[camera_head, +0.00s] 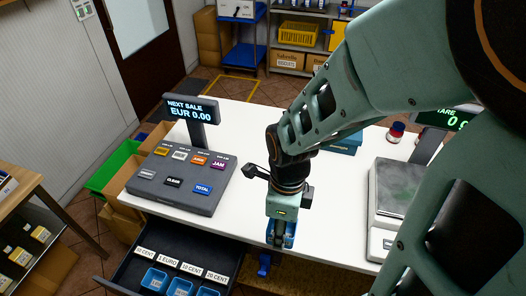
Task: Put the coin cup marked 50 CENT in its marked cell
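My gripper (281,242) points down over the front edge of the white counter. A blue cup (291,231) shows on both sides of its fingers. The fingers hide most of this cup, so I cannot read a mark on it or tell whether they grip it. The open dark cash drawer (122,270) is at the lower left, with a row of white labels. The leftmost label (145,253) seems to read 50 CENT; the others seem to read 1 EURO, 10 CENT and 20 CENT. Blue cups (155,279) stand in the drawer; its front part is cut off.
A grey till keypad (180,181) with a display (191,108) stands on the counter (245,130) above the drawer. A scale (396,195) stands at the right, partly behind my arm. A small blue object (264,264) shows below the counter's front edge. Green and brown boxes stand left.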

